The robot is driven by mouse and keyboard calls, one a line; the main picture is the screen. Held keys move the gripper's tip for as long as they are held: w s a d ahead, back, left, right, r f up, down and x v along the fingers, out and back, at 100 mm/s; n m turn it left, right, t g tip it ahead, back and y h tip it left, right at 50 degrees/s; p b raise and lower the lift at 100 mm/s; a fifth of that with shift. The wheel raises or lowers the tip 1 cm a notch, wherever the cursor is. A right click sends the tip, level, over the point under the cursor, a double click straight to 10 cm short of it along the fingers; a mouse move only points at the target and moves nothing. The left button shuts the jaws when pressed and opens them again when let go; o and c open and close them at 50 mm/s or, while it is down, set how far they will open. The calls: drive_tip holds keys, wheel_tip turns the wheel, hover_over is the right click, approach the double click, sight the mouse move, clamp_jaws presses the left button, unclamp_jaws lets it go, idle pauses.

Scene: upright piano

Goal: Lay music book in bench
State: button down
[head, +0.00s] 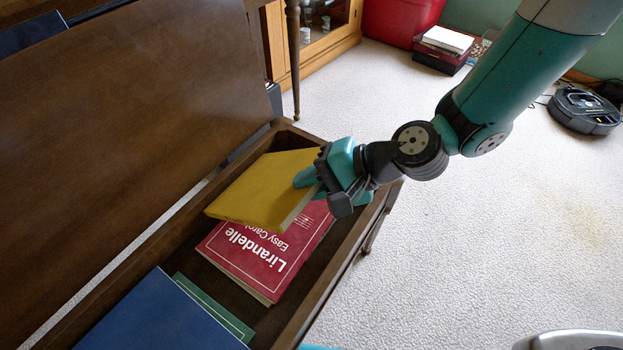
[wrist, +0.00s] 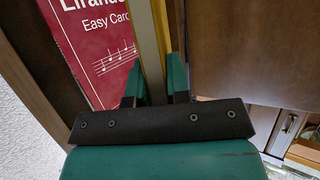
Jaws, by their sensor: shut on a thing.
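A yellow music book (head: 262,190) is held by its edge in my gripper (head: 312,182), tilted, over the far end of the open piano bench (head: 345,262). In the wrist view the yellow book (wrist: 148,45) shows edge-on between the two teal fingers of my gripper (wrist: 153,85). A red book titled Lirandelle (head: 262,250) lies in the bench and is partly covered from view by the yellow book; it also shows in the wrist view (wrist: 95,45). Whether the yellow book touches the red book or the bench floor I cannot tell.
A blue book (head: 160,318) and a green book (head: 213,308) lie at the near end of the bench. The raised brown lid (head: 120,110) stands along the left. Carpet to the right is clear up to a robot vacuum (head: 583,110).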

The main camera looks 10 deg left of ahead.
drive_tip(key=c, duration=1)
unclamp_jaws()
drive_tip(key=p+v, duration=0.5)
drive_tip(key=v, duration=1.2)
drive_tip(key=shift+r+p, duration=0.15)
drive_tip(key=shift+p, duration=0.15)
drive_tip(key=shift+d, duration=0.15)
drive_tip(key=s+d+r+n+h, duration=0.3)
drive_tip(key=s+r+n+h, duration=0.15)
drive_tip(key=s+r, duration=0.2)
drive_tip(key=s+d+r+n+h, duration=0.3)
drive_tip(key=s+r+n, duration=0.25)
drive_tip(key=r, duration=0.25)
wheel_tip(320, 180, up, 33)
drive_tip(key=p, duration=3.4)
drive_tip(key=shift+w+a, duration=0.15)
drive_tip(key=shift+w, duration=0.25)
